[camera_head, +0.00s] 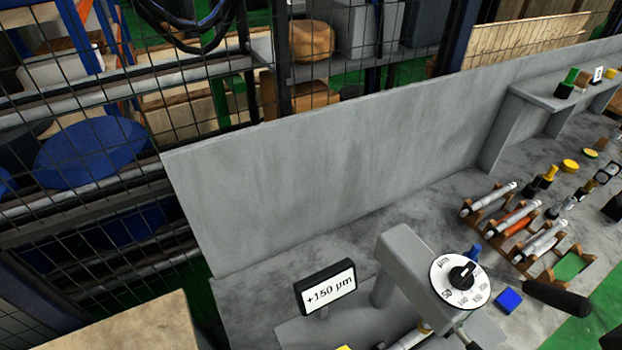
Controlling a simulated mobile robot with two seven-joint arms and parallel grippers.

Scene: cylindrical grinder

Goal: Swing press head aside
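The grey head (405,262) of the machine stands on the bench at the bottom centre, on a grey column. It looks like the press head. A white dial (447,290) with a black knob is on its side facing me. A black handle (557,299) lies to its right; I cannot tell whether it joins the head. A black-framed display (326,288) left of the head reads +150 µm. The lower part of the machine is cut off by the bottom edge. Neither of my grippers can be made out in this view.
Several shafts (520,217) rest on wooden cradles right of the head. A blue block (508,300) lies on the grey bench (300,253). A grey upright panel (330,150) closes the bench's back. A grey shelf (560,90) stands at the upper right.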

